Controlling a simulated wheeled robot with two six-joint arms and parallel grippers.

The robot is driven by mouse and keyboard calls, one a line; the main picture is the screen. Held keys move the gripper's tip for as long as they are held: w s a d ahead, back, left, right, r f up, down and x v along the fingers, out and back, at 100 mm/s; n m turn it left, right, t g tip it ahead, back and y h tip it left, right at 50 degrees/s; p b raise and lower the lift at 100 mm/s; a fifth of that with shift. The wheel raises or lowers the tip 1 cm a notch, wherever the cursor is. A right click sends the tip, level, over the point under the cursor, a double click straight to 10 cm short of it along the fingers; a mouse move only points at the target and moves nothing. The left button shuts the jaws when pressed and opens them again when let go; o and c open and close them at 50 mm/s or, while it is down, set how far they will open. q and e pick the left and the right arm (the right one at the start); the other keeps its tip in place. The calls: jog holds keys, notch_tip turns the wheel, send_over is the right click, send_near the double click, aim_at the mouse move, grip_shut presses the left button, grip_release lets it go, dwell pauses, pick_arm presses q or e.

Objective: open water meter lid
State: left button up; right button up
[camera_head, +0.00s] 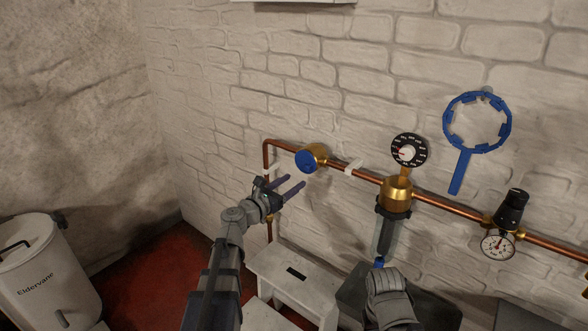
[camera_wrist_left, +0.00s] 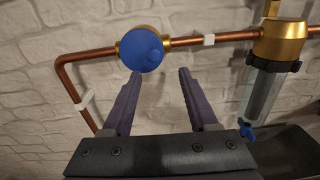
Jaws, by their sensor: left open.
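The water meter is a brass body (camera_head: 319,152) on the copper pipe at the wall, with a round blue lid (camera_head: 306,161) on its face. The lid looks closed. In the left wrist view the lid (camera_wrist_left: 141,48) faces me, just beyond the fingertips and left of the middle of the jaws. My left gripper (camera_head: 302,182) is open and empty, with its two purple fingers (camera_wrist_left: 160,74) pointing at the wall, apart from the meter and slightly below it. A grey part of my right arm shows at the bottom; no right fingers are visible.
The copper pipe (camera_head: 446,206) runs right past a black dial gauge (camera_head: 409,150), a brass-topped filter (camera_head: 397,194) and a pressure gauge (camera_head: 498,245). A blue ring wrench (camera_head: 460,172) hangs on the wall. A white stool (camera_head: 282,268) stands below; a white bin (camera_head: 45,275) is at left.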

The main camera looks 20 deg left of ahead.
aim_at(306, 169)
pick_arm(q)
jog(key=shift+n, duration=0.3)
jog(key=shift+a+x, duration=0.2)
jog(key=shift+x, duration=1.75)
jog(key=shift+a+x, duration=0.25)
jog(key=shift+x, duration=1.7)
jog(key=shift+w+r, duration=0.15)
jog(key=shift+r, duration=0.05)
grip_shut()
